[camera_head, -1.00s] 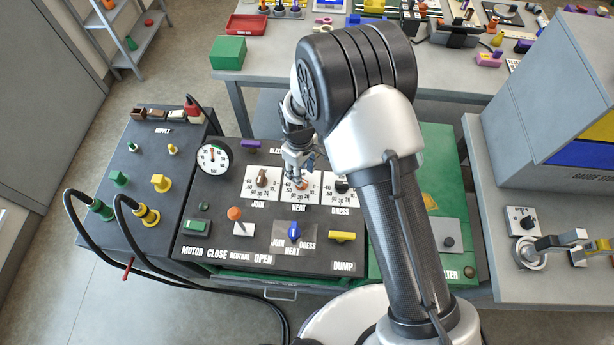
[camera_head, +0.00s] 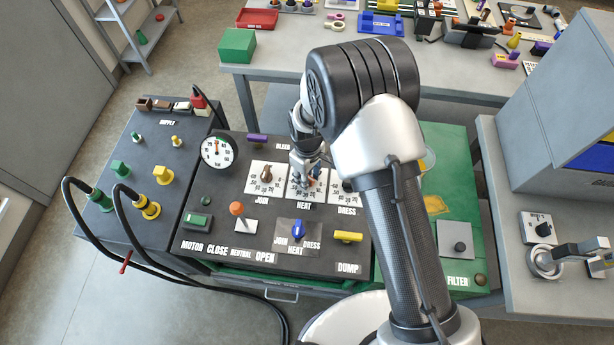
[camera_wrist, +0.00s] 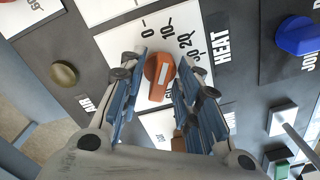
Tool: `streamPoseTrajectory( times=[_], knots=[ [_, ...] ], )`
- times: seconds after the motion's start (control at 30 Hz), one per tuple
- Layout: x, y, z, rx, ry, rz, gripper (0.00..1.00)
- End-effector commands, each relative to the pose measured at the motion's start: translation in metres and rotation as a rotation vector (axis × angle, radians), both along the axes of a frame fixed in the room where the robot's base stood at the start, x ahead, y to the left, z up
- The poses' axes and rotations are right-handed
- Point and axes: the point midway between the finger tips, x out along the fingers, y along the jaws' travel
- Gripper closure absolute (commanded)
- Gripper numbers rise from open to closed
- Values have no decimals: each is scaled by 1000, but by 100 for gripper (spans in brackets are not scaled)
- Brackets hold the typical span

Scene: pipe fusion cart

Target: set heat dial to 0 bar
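The orange heat dial (camera_wrist: 158,78) sits on a white scale plate beside the word HEAT in the wrist view. Its pale line points toward the marks near 10 and 20; the exact reading is unclear. My gripper (camera_wrist: 162,66) is open, with one blue finger on each side of the dial. Gaps show between the fingers and the knob, so it is not clamped. In the head view my gripper (camera_head: 306,178) is over the heat scale plate (camera_head: 301,196), and only a bit of the orange dial (camera_head: 316,172) shows.
A blue selector (camera_head: 297,230), an orange-topped lever (camera_head: 237,209) and a yellow handle (camera_head: 348,236) stand nearer the front. A round gauge (camera_head: 217,152) is at left.

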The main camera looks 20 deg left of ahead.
Motion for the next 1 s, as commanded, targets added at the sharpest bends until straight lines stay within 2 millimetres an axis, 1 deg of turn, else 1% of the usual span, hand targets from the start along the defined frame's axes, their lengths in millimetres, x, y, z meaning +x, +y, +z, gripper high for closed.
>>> streamPoseTrajectory(
  times=[0.07, 0.4, 0.53, 0.7, 0.77, 1.0],
  knots=[
    [0, 0, 0, 0, 0, 0, 77],
    [0, 0, 0, 0, 0, 0, 100],
    [0, 0, -1, 0, 0, 36, 100],
    [0, 0, -1, 0, 0, 210, 100],
    [0, 0, 0, 0, 0, 248, 100],
    [0, 0, 0, 0, 0, 263, 100]
  ],
)
